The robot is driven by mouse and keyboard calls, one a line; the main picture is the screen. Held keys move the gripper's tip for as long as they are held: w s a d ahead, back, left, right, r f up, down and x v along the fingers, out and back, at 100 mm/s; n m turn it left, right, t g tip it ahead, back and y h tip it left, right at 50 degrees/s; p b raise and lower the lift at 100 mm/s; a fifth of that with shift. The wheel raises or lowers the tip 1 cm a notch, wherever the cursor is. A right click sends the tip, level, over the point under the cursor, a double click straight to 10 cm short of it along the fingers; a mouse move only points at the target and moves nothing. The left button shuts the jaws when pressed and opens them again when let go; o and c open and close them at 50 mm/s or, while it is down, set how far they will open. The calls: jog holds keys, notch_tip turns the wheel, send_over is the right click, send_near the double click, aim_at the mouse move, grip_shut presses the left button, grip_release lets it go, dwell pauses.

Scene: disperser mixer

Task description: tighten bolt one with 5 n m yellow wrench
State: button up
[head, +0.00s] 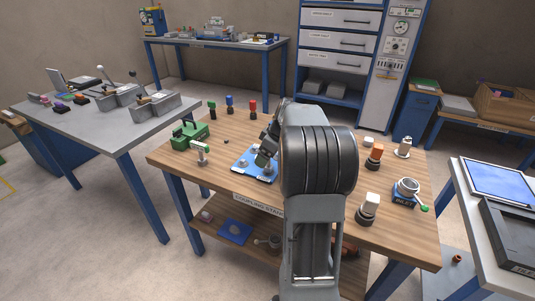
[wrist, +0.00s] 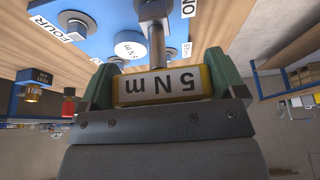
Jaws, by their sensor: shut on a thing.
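My gripper (wrist: 160,88) is shut on the yellow 5 N m wrench (wrist: 205,76), with a green finger at each side. The label reads upside down. The wrench's metal shaft (wrist: 156,45) runs from the handle toward the blue plate (wrist: 105,38), ending in a wider grey part near the picture's top. I cannot tell whether it sits on a bolt. A bolt (wrist: 76,24) beside the label FOUR and a pale round disc (wrist: 130,46) show on the plate. The label beside the shaft is cut off. In the head view, my arm partly hides the blue plate (head: 246,170).

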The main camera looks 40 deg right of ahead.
jog(key=shift+f, duration=0.15)
jog(key=o, duration=0.6)
jog(key=shift+o, duration=0.2)
jog(key=p+v, duration=0.2)
jog(key=v, duration=1.2)
